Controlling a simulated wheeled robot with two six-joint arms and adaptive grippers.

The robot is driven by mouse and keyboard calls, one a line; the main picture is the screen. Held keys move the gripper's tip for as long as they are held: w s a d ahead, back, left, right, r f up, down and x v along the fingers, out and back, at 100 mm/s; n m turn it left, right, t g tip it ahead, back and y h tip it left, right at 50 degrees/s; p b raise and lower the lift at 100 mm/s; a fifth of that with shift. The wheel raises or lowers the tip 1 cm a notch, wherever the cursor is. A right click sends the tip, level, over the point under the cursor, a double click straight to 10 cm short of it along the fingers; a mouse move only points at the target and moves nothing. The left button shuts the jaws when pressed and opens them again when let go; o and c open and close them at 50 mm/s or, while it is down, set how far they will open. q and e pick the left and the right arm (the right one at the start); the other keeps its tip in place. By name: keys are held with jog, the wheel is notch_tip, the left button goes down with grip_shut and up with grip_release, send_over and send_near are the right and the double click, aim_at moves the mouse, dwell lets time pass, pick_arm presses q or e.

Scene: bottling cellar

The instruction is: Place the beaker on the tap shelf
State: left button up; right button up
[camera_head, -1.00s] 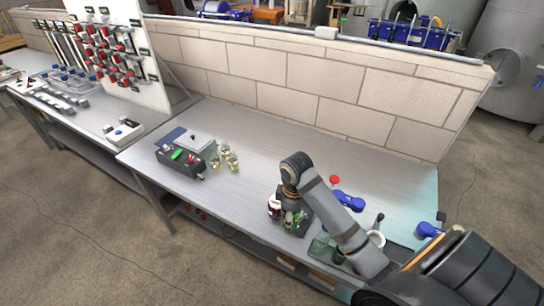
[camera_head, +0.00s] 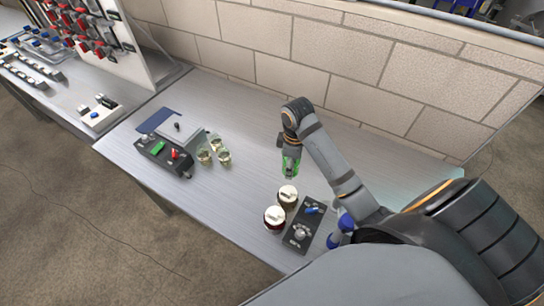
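My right arm comes in from the right, and its gripper (camera_head: 290,168) points down above the middle of the bench. Something green and see-through shows at its fingertips. I cannot tell whether this is a held beaker or part of the gripper, or how far the fingers are open. Several small clear glass vessels (camera_head: 213,154) stand on the bench to the left of the gripper; I cannot tell whether one is the beaker. I cannot pick out the tap shelf for certain. My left gripper is not in view.
Two dark jars with pale tops (camera_head: 274,219) stand beside a black panel (camera_head: 303,229) with a blue lever and a knob. A block wall (camera_head: 330,60) backs the bench. The bench's front left is clear.

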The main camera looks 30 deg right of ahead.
jog(key=w+f, duration=0.1)
jog(key=w+b, duration=0.1)
jog(key=shift+w+a+f, duration=0.15)
jog(key=shift+w+f, duration=0.2)
jog(key=shift+f, duration=0.05)
jog(key=w+p, duration=0.1)
jog(key=w, duration=0.2)
send_over(273, 166)
jog(key=f, duration=0.6)
jog(key=shift+s+f+p, duration=0.25)
jog(key=shift+s+p, duration=0.05)
jog(key=shift+p, duration=0.05)
jog(key=shift+w+f, duration=0.1)
jog(key=shift+f, duration=0.1)
jog(key=shift+w+f, duration=0.3)
jog(key=shift+f, duration=1.65)
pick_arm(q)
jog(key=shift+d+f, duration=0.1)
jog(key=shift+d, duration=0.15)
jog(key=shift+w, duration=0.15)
pick_arm(e)
jog(key=shift+f, duration=0.1)
